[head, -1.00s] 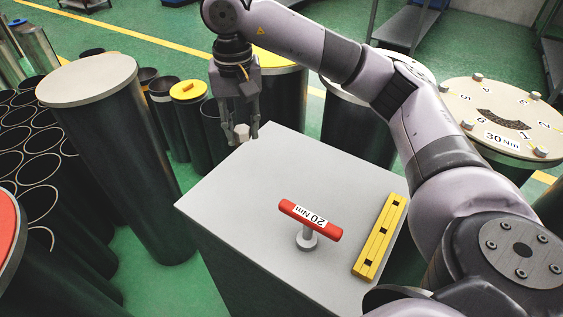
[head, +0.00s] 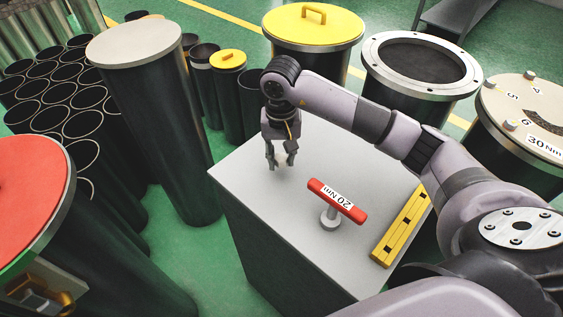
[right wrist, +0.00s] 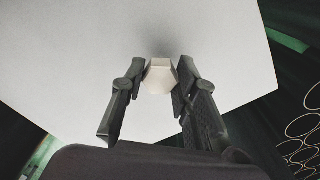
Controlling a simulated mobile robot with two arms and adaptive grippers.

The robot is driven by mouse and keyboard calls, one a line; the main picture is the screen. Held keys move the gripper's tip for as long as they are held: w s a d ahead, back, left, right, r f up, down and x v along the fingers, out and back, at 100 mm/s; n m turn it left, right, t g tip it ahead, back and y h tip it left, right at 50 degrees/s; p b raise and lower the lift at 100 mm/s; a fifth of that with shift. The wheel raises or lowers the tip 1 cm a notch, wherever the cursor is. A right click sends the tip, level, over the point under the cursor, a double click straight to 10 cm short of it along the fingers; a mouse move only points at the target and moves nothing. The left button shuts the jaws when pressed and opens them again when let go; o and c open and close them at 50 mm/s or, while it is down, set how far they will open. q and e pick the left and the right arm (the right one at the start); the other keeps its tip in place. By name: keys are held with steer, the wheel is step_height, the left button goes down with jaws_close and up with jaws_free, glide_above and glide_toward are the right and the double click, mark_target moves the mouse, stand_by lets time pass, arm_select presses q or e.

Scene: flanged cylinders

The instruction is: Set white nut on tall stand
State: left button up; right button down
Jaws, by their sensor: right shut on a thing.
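My right gripper (head: 281,163) is over the far left part of a grey box top (head: 250,190). In the right wrist view its two fingers (right wrist: 160,85) are closed on the sides of the white hexagonal nut (right wrist: 159,76). The grey top lies behind the nut; I cannot tell whether the nut touches it. In the head view the nut is mostly hidden by the fingers. A tall dark cylinder with a flat beige top (head: 147,43), probably the tall stand, is left of the box; its top is bare. My left gripper is not in view.
A red T-handle tool marked 20 Nm (head: 337,200) and a yellow bar (head: 402,228) are on the box. A red-topped cylinder (head: 30,195) is at left. Yellow-lidded (head: 312,22), open flanged (head: 420,60) and 30 Nm (head: 525,115) cylinders stand behind and right. Dark tubes (head: 70,100) cluster far left.

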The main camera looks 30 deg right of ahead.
mark_target(281, 174)
step_height(281, 174, down, 3)
steer(key=shift+f+p, duration=0.1)
steer(key=shift+p, duration=0.45)
steer(key=shift+f, duration=0.25)
steer(key=shift+f, duration=0.1)
steer(key=shift+f+b, duration=0.2)
steer(key=shift+b, duration=0.25)
steer(key=c, duration=1.6)
jaws_free()
steer(key=shift+s+r, duration=0.1)
steer(key=shift+c, duration=0.2)
steer(key=o, duration=0.4)
